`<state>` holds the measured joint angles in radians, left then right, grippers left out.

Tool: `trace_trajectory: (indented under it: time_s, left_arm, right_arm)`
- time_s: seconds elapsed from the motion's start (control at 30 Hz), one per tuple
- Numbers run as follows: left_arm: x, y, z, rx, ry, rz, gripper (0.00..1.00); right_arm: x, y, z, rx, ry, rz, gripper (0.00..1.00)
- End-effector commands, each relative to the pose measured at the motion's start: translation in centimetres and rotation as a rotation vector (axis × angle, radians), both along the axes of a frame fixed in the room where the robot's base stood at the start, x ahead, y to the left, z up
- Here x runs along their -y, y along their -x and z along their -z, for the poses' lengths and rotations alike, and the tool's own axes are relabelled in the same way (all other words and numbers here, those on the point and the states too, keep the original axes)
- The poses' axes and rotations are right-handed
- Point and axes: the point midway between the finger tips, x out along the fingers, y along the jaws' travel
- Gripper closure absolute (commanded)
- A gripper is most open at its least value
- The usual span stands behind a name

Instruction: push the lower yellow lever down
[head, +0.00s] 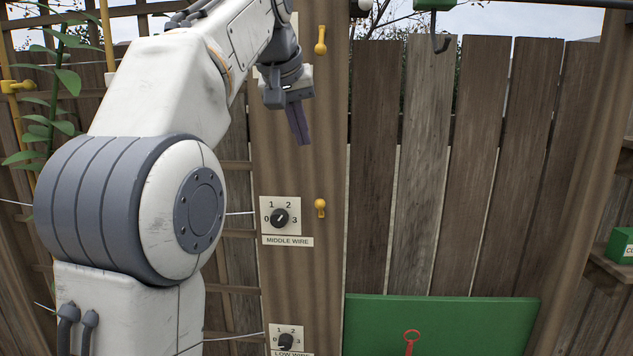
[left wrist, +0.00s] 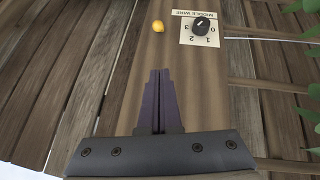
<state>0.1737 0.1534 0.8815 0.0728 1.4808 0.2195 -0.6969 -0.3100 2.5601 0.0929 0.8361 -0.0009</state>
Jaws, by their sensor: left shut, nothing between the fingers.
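The lower yellow lever (head: 320,208) is small and sits on the wooden post (head: 305,270), just right of the middle wire dial (head: 280,217). In the left wrist view this lever (left wrist: 158,26) shows near the top, beyond my fingertips. The upper yellow lever (head: 320,40) is higher on the same post. My left gripper (head: 299,128) is shut and empty, its dark purple fingers pointing down in front of the post. It is above and slightly left of the lower lever, apart from it. In the left wrist view the shut fingers (left wrist: 160,80) point toward the lever. My right gripper is out of view.
A low wire dial (head: 286,341) is at the post's foot. A green panel (head: 440,315) with a red handle (head: 411,338) stands lower right. A plank fence (head: 430,160) fills the back. A leafy plant (head: 60,90) and wires are at left. A green box (head: 620,245) is far right.

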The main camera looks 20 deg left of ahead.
Motion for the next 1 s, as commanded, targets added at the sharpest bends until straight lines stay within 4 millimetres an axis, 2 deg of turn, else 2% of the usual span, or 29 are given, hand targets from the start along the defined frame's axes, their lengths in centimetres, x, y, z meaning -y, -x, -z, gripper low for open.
trace_trajectory:
  time_s: [0.27,0.47,0.73,1.0]
  left_arm:
    - [0.0,-0.4,0.7,-0.002,0.000,0.003,1.00]
    - [0.0,-2.3,3.4,-0.005,0.000,0.003,1.00]
    - [-0.2,-5.8,8.1,-0.005,0.000,0.003,1.00]
    - [0.5,-5.5,11.1,-0.001,0.000,0.002,1.00]
  right_arm:
    - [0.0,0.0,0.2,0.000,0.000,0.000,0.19]
    - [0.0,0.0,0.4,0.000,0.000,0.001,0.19]
    - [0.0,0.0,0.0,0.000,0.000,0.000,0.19]
    - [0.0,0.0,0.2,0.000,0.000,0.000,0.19]
